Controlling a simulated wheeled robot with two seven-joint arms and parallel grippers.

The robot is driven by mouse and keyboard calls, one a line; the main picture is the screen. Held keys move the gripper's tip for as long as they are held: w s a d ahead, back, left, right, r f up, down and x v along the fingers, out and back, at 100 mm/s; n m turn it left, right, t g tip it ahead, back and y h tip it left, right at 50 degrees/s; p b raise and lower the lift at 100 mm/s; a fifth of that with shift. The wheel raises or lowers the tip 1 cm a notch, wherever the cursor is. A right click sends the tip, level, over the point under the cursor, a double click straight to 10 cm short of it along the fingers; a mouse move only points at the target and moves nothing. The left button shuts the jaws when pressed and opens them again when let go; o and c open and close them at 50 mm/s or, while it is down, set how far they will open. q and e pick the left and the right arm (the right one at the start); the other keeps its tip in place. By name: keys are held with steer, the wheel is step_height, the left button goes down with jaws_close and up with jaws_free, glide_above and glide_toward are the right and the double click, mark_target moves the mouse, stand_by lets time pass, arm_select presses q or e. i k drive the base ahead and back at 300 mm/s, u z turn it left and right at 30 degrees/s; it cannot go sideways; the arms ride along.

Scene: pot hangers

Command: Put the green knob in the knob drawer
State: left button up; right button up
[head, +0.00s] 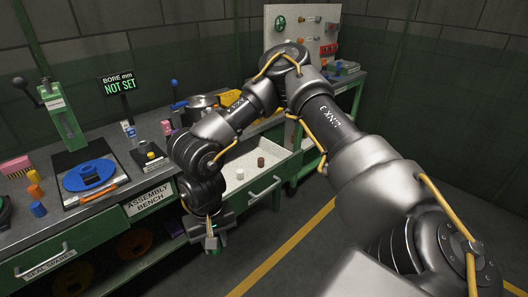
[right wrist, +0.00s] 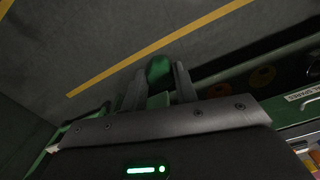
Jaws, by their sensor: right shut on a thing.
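The green knob (right wrist: 160,70) shows in the right wrist view between the two fingers of my right gripper (right wrist: 158,78), which is shut on it. In the head view my right gripper (head: 211,243) points down in front of the bench, at the left of the open drawer (head: 268,180) and lower than its rim. The knob is hard to make out there. The drawer has a pale inside with a white knob (head: 240,174) and a brown knob (head: 261,162) in it. My left gripper is not in view.
The assembly bench (head: 110,205) carries a blue round part (head: 89,175), a green press (head: 62,118) and a "NOT SET" sign (head: 118,84). A pegboard (head: 300,38) stands behind. The floor right of the drawer is clear, with a yellow line (head: 285,250).

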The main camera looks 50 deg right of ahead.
mark_target(230, 170)
steer(key=z, duration=2.5)
steer(key=i, duration=3.45)
steer(key=u, duration=4.2)
steer(key=i, duration=0.45)
steer(key=z, duration=0.1)
